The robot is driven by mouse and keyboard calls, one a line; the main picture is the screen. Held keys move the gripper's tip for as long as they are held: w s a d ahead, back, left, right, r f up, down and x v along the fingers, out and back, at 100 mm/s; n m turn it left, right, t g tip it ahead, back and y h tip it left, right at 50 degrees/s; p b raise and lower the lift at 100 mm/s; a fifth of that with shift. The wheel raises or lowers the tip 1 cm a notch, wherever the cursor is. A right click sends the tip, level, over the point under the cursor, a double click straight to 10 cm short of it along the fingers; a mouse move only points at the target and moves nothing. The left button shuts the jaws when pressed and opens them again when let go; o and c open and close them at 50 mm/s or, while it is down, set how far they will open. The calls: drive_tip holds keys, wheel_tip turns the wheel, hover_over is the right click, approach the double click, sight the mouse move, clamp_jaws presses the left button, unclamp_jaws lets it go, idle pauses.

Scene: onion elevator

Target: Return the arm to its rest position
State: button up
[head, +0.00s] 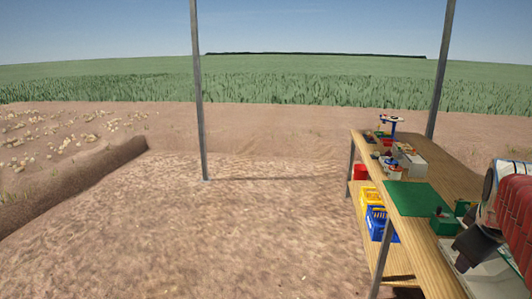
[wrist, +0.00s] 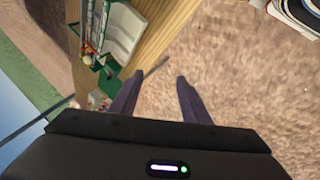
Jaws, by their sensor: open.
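My gripper (wrist: 157,84) is open in the wrist view, its two dark fingers apart with nothing between them. Bare brown ground lies beyond the fingers. In the head view my arm, with a red cover, is folded at the right edge beside the workbench (head: 455,268). A dark part of it is over the near end of the bench; the fingertips cannot be made out there.
The bench carries a green mat (head: 411,199), a green box (head: 444,222) and several items at its far end. A yellow basket (head: 373,197) and a blue basket (head: 378,226) sit on its lower shelf. Metal posts (head: 198,95) stand around. Open dirt lies left.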

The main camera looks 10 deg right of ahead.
drive_tip(key=w+a+f+t+y, duration=0.1)
drive_tip(key=w+a+f+y, duration=0.1)
drive_tip(key=a, duration=1)
drive_tip(key=w+a+f+y, duration=0.1)
drive_tip(key=w+a+f, duration=0.15)
drive_tip(key=a, duration=0.85)
drive_tip(key=s+a+f+m+y, duration=0.1)
drive_tip(key=s+a+f, duration=0.1)
drive_tip(key=s+a, duration=0.2)
drive_tip(key=s+a+f+m, duration=0.1)
drive_tip(key=s+a+f, duration=0.2)
drive_tip(key=s, duration=0.4)
drive_tip(key=shift+a+f+m+y, duration=0.35)
drive_tip(key=shift+a+m+y, duration=0.05)
drive_tip(key=shift+a, duration=0.2)
drive_tip(key=shift+c, duration=0.5)
drive_tip(key=shift+c, duration=0.8)
drive_tip(key=shift+d, duration=0.1)
drive_tip(key=shift+c, duration=0.2)
